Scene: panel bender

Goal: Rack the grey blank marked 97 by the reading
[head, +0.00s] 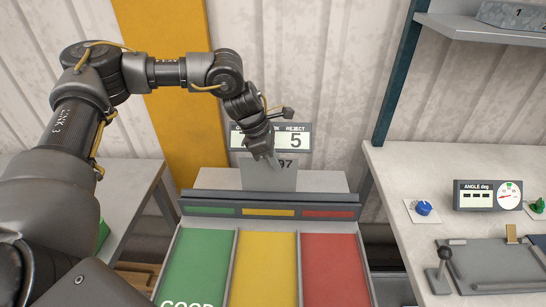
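The grey blank marked 97 (282,180) is upright above the back edge of the rack, its number facing me at its upper right. My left gripper (268,157) reaches down from the upper left and appears shut on the blank's top edge; its fingertips overlap the plate. The rack has a green lane (200,262) lettered GOOD, a yellow lane (264,265) and a red lane (334,265), which look empty. A sign (295,136) behind shows REJECT and 5; my gripper hides its middle. The angle display (475,196) shows only dashes. My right gripper is out of view.
On the right bench (430,165) are a blue knob (423,208), a green knob (539,206), a round dial (508,195) and a flat bender plate (490,265) with a black-knobbed lever (445,255). A shelf (480,28) hangs above. A grey table (125,190) stands at left.

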